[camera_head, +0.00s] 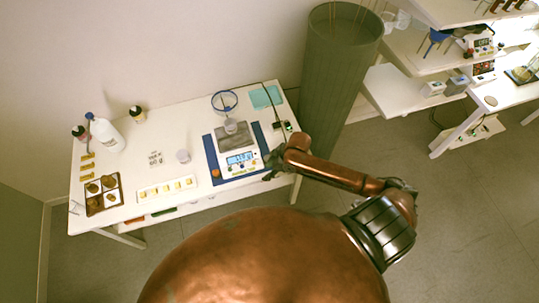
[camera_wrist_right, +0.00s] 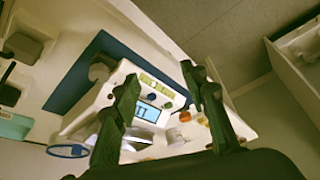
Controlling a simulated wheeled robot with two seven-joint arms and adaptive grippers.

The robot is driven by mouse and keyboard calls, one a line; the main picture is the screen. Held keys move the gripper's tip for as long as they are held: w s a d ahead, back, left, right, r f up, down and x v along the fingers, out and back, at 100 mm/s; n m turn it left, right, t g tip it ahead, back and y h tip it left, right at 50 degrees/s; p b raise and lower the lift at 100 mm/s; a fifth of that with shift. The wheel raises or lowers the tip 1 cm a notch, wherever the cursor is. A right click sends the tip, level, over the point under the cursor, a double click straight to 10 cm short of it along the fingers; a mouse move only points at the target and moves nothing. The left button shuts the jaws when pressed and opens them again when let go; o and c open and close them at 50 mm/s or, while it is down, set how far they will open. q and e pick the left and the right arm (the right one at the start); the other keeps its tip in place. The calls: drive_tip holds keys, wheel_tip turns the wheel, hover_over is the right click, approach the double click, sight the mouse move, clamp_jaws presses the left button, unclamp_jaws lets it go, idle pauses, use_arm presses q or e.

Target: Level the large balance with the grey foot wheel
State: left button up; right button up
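The large balance (camera_head: 240,160) is white with a lit blue display and stands on a blue mat (camera_head: 211,160) near the table's front right. It also shows in the right wrist view (camera_wrist_right: 118,78), beyond my fingers. A grey rounded part, which looks like the grey foot wheel (camera_wrist_right: 100,70), sits at its corner there. An orange wheel (camera_head: 216,174) is at its front left corner. My right gripper (camera_head: 268,170) is at the balance's right front corner. In the wrist view its fingers (camera_wrist_right: 168,85) are spread with nothing between them. I cannot make out the grey wheel in the head view.
On the white table (camera_head: 125,185) stand a white bottle (camera_head: 106,135), a tray of dark samples (camera_head: 103,194) and a row of small yellow items (camera_head: 166,189). A tall green cylinder (camera_head: 335,80) stands right of the table, with shelves (camera_head: 400,95) beyond. The floor in front is clear.

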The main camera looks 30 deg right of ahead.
approach(267, 158)
drive_tip(key=shift+n, duration=0.3)
drive_tip(key=shift+d+x, duration=0.1)
drive_tip(key=shift+x, duration=1.9)
drive_tip(key=shift+d+x, duration=0.15)
drive_tip(key=shift+x, duration=1.85)
drive_tip(key=shift+w, duration=0.1)
clamp_jaws()
